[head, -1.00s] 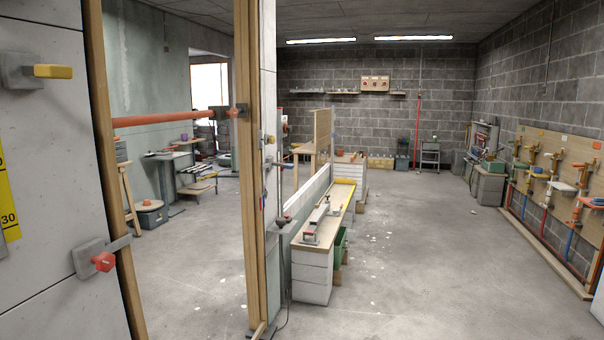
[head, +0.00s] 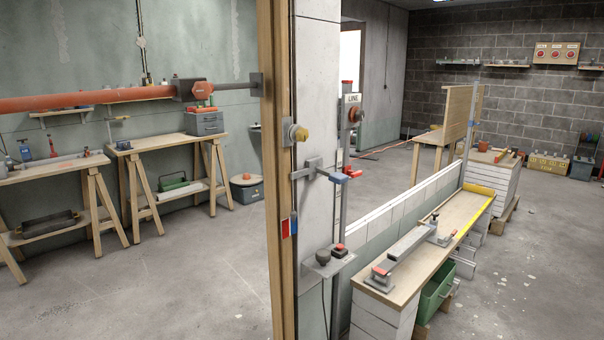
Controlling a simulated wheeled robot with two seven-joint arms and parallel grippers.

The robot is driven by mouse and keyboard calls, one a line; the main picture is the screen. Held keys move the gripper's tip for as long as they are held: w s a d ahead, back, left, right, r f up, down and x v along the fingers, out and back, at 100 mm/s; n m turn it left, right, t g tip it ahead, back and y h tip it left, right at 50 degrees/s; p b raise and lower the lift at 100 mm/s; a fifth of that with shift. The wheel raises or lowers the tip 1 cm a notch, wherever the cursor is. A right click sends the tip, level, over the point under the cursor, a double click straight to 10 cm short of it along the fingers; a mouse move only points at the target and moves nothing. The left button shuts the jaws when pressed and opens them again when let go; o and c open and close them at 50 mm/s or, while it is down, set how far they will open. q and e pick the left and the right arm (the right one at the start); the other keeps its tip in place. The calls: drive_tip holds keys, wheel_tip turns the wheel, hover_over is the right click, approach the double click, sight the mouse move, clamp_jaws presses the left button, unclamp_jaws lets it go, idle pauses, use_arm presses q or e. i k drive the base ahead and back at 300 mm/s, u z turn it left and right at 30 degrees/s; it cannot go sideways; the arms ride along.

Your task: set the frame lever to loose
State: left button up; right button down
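No part is plainly readable as the frame lever; I cannot tell which one it is. On the wall end behind the wooden frame post (head: 272,160) is a grey bracket with a blue and red handle (head: 338,176) pointing right. A yellow knob (head: 298,133) sits above it. A small red and blue tag (head: 289,227) is fixed low on the post. An orange bar (head: 80,102) runs level from the left to a grey clamp block with a red knob (head: 197,90), joined by a grey arm to the post. Neither of my grippers is in view.
A grey box with red and black knobs (head: 328,260) juts from the wall end. A low block wall with a wooden bench top (head: 440,235) runs back on the right. Workbenches (head: 165,152) stand at the left wall. The floor (head: 160,275) left of the post is clear.

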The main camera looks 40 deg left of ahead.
sight(337, 177)
drive_tip(key=u, duration=0.75)
drive_tip(key=i, duration=1.3)
drive_tip(key=u, duration=0.7)
